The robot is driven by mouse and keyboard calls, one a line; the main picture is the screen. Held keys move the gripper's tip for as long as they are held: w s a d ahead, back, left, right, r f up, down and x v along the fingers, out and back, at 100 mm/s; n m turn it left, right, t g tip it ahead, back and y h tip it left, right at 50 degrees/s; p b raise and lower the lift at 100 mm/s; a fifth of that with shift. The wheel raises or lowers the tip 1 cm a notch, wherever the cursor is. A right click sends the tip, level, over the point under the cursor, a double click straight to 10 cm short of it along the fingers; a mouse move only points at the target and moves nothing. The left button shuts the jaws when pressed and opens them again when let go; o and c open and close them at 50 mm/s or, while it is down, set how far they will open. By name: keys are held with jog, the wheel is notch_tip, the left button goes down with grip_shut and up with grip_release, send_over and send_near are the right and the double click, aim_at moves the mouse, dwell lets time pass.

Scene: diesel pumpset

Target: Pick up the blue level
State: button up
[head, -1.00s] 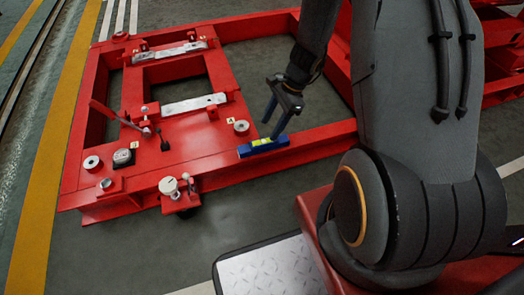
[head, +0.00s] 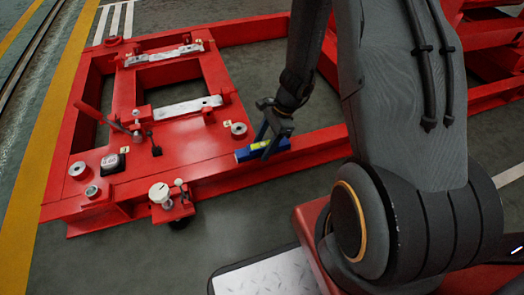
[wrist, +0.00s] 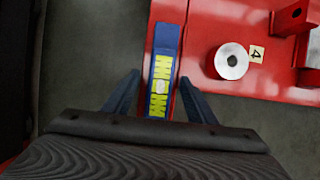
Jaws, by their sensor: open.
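The blue level (head: 247,152) lies on the red frame's front rail, with a yellow-green vial strip in its middle. In the wrist view the level (wrist: 165,45) runs lengthwise away from me, between my two blue fingers. My gripper (head: 263,154) is open and reaches down over the level in the head view. In the wrist view my gripper (wrist: 157,88) has one finger on each side of the level, with a gap on both sides. The level's near end is hidden behind the gripper body.
The red frame (head: 150,172) fills the left and middle of the head view. A round metal disc (wrist: 231,61) with a tag marked 4 sits right of the level. A white-capped gauge (head: 160,193) stands at the frame's front edge. Grey floor is open in front.

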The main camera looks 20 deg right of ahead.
grip_shut()
dwell(0.3)
jog(key=shift+r, duration=0.1)
